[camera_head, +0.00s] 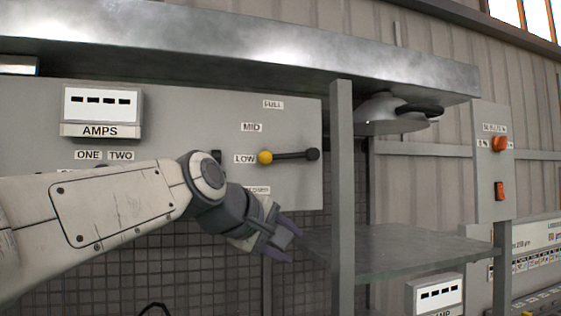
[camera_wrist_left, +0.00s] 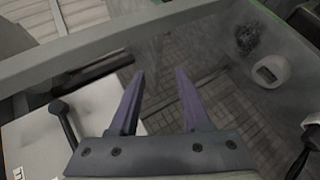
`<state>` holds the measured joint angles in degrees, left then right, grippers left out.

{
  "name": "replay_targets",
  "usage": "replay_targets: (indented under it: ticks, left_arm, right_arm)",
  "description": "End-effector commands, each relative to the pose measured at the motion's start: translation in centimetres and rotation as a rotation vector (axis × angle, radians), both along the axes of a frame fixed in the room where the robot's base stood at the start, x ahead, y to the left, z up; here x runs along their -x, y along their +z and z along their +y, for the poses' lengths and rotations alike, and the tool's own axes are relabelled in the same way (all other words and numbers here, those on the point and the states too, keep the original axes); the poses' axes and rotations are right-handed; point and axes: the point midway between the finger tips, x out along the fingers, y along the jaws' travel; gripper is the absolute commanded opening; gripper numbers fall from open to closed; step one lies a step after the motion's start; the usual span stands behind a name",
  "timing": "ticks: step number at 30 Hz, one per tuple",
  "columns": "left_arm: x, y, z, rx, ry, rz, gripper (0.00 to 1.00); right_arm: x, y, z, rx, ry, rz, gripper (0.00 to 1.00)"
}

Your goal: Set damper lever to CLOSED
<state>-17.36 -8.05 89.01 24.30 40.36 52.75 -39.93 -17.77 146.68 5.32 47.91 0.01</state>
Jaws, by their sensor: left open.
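The damper lever (camera_head: 288,156) is a dark rod on a grey panel. Its yellow knob (camera_head: 265,157) points left, beside the LOW label (camera_head: 244,159), and its dark round pivot is at the right end. MID and FULL labels stand above. A lower label (camera_head: 258,190) is partly hidden by my arm. My left gripper (camera_head: 284,243) is open and empty, below the lever and apart from it. In the left wrist view the dark lever (camera_wrist_left: 66,125) shows left of the open fingers (camera_wrist_left: 160,105); its yellow knob is not visible there. My right gripper is not in view.
A grey post (camera_head: 342,200) and a shelf (camera_head: 410,252) stand right of my gripper. A metal beam (camera_head: 230,45) runs above the panel. An AMPS meter (camera_head: 102,110) is at the left. A side panel with orange switches (camera_head: 493,160) is at the right.

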Motion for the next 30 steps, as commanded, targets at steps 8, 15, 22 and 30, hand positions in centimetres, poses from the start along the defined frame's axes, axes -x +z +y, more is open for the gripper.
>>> replay_targets:
  ticks: [8,15,22,30]
  left_arm:
    - [-2.6,14.9,5.0,0.456,0.221,-0.139,0.47]
    - [-3.8,17.1,5.2,0.528,0.24,-0.154,0.47]
    - [-7.5,16.8,3.2,0.522,0.239,-0.153,0.47]
    - [-11.0,16.5,1.5,0.522,0.239,-0.157,0.47]
  right_arm:
    - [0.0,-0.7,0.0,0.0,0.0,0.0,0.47]
    - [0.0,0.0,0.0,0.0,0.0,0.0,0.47]
    - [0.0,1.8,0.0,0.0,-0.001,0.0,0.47]
    - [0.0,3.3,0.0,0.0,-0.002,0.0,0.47]
